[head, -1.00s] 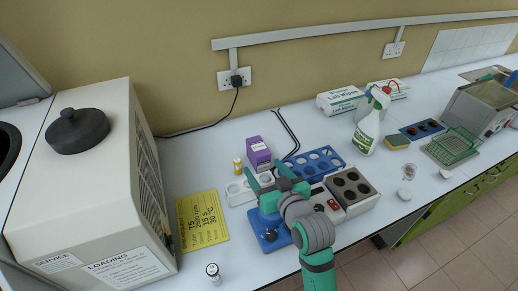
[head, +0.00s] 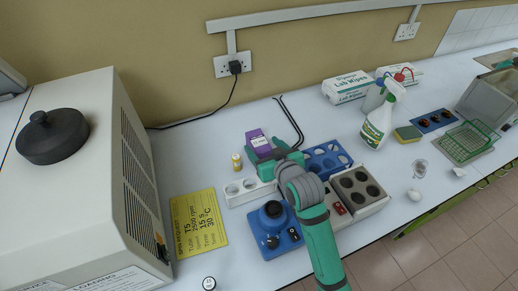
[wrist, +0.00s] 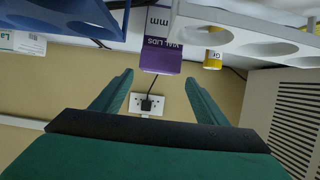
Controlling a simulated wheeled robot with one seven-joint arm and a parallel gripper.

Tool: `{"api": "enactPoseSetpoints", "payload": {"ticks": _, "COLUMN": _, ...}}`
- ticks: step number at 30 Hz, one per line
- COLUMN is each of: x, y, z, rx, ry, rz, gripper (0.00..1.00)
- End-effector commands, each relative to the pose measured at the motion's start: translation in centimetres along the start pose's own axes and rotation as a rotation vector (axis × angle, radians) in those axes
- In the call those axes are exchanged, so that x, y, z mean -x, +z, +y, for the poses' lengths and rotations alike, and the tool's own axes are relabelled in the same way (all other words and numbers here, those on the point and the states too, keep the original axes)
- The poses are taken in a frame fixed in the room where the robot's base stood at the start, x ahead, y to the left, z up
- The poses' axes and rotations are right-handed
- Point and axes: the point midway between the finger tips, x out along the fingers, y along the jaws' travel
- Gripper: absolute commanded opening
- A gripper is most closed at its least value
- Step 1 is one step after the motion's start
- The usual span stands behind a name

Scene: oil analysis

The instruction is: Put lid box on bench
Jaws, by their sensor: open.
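The lid box is a small purple and white box (head: 257,139) marked "VIAL LIDS" in the wrist view (wrist: 161,52). In the head view it is upright behind the white rack, its lower part hidden by my gripper. My gripper (head: 266,157) is open and empty, at the near side of the box. In the wrist view the box shows ahead, in line with the gap between my two green fingers (wrist: 158,78), and neither finger is seen gripping it. The white bench (head: 200,157) lies beneath everything.
A blue rack (head: 325,157), a grey heating block (head: 357,188) and a blue mixer (head: 270,242) crowd close. Bare bench lies behind and left of the box.

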Motion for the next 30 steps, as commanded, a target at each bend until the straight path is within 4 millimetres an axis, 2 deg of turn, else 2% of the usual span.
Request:
{"api": "enactPoseSetpoints", "payload": {"ticks": 5, "x": -1.2, "y": 0.2, "z": 0.2, "rx": -0.001, "ry": 0.002, "rz": -0.002, "gripper": 0.67}}
{"api": "enactPoseSetpoints", "payload": {"ticks": 13, "x": -4.7, "y": 0.4, "z": 0.4, "rx": -0.001, "ry": 0.003, "rz": -0.001, "gripper": 0.67}}
{"api": "enactPoseSetpoints", "payload": {"ticks": 23, "x": -5.4, "y": 0.4, "z": 0.4, "rx": -0.003, "ry": 0.005, "rz": 0.001, "gripper": 0.67}}
{"api": "enactPoseSetpoints", "payload": {"ticks": 29, "x": -5.3, "y": 0.4, "z": 0.4, "rx": -0.003, "ry": 0.005, "rz": 0.001, "gripper": 0.22}}
{"api": "enactPoseSetpoints", "payload": {"ticks": 30, "x": -5.3, "y": 0.4, "z": 0.4, "rx": -0.003, "ry": 0.005, "rz": 0.001, "gripper": 0.20}}
